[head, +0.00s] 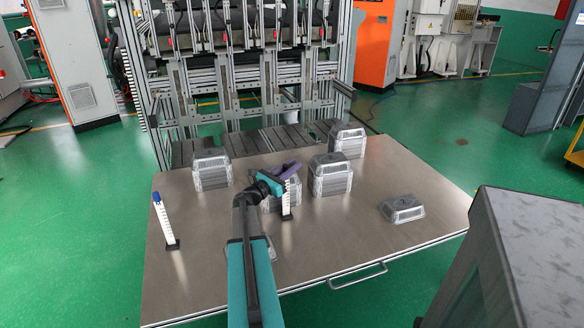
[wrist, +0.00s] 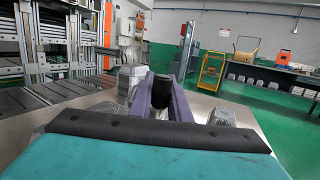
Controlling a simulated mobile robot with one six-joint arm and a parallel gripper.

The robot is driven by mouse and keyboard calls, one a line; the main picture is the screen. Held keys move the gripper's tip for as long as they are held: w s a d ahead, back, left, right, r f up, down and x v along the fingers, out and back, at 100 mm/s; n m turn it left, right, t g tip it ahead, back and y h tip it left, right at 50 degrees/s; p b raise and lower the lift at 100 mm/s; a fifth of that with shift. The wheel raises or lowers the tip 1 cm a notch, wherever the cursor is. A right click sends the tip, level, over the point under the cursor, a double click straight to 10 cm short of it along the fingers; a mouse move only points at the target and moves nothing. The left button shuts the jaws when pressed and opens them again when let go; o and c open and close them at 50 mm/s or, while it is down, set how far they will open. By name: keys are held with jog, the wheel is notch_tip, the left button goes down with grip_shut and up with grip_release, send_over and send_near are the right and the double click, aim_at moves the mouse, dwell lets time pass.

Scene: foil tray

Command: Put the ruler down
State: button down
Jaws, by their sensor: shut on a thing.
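My gripper (head: 289,170) is over the middle of the metal table, its purple fingers shut on the upper end of a ruler. This ruler (head: 287,196) is a white upright strip with dark marks and a small black foot. I cannot tell whether the foot touches the table. In the wrist view my gripper (wrist: 162,98) has a dark rounded piece between its fingers. A second white marked strip (head: 163,220) with a blue top and black foot stands at the table's left, slightly tilted.
Stacks of clear foil trays stand on the table (head: 345,245): one at left (head: 211,170), one at right (head: 330,175), one behind it (head: 347,141), and one partly hidden behind my gripper. A low tray stack (head: 402,209) lies far right. The front right is clear.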

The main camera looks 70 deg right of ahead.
jog(key=shift+f, duration=0.1)
jog(key=c, duration=1.7)
grip_release()
jog(key=shift+o, duration=0.2)
jog(key=v, duration=1.2)
jog(key=shift+b, duration=0.35)
